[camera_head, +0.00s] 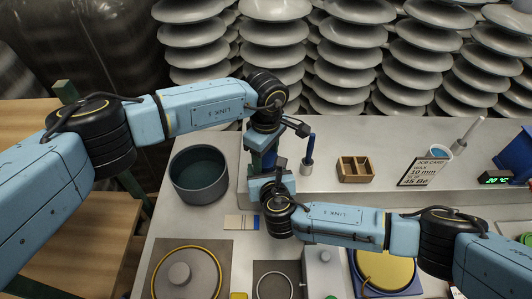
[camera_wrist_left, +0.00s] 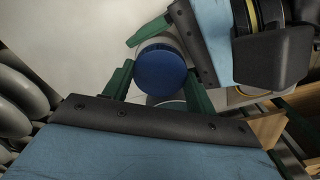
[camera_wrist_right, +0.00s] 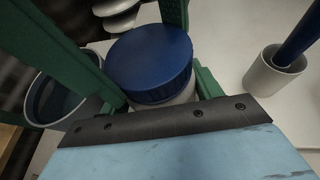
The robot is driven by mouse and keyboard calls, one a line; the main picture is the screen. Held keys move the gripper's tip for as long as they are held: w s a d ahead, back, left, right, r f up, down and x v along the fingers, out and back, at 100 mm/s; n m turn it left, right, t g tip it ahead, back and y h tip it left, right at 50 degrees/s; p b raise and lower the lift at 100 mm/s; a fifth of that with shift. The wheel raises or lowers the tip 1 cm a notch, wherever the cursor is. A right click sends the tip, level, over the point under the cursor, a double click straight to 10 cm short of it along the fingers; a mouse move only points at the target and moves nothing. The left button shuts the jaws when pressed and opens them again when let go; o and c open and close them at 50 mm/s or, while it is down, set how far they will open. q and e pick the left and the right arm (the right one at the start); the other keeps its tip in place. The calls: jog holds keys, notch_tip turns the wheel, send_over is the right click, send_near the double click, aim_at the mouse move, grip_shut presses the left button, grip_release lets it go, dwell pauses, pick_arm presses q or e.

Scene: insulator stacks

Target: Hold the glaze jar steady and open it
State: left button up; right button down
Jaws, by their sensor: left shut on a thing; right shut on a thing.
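The glaze jar has a round dark-blue lid (camera_wrist_right: 150,58) and a pale body (camera_wrist_right: 182,97). The lid also shows in the left wrist view (camera_wrist_left: 161,70). In the head view the jar is mostly hidden by my wrists, near the back step of the table. My left gripper (camera_wrist_left: 160,78) is shut on the jar, green fingers on either side. My right gripper (camera_wrist_right: 155,85) is shut on the jar from another side, its fingers beside and below the lid. The lid sits on the body; I see no gap. The exact finger contacts are partly hidden.
A dark round pot (camera_head: 199,177) stands to the left. A small cup (camera_head: 306,168) with a blue-handled tool, a wooden divided box (camera_head: 355,169) and a sign card (camera_head: 423,172) stand to the right. Insulator stacks (camera_head: 275,32) fill the back. Plates and a yellow disc (camera_head: 385,270) lie in front.

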pick_arm(q)
jog(key=o, duration=1.1)
jog(key=shift+r, duration=0.1)
notch_tip(320, 180, up, 4)
jog(key=shift+r, duration=0.2)
jog(key=shift+c, duration=0.5)
notch_tip(320, 180, up, 3)
jog(key=shift+d+r+m, duration=0.1)
jog(key=shift+d+m, duration=0.05)
jog(key=shift+m, duration=0.95)
jog(key=shift+f, duration=3.9)
jog(key=shift+w, duration=0.1)
jog(key=c, duration=1)
jog(key=shift+r+n, duration=0.1)
jog(key=shift+n, duration=1.6)
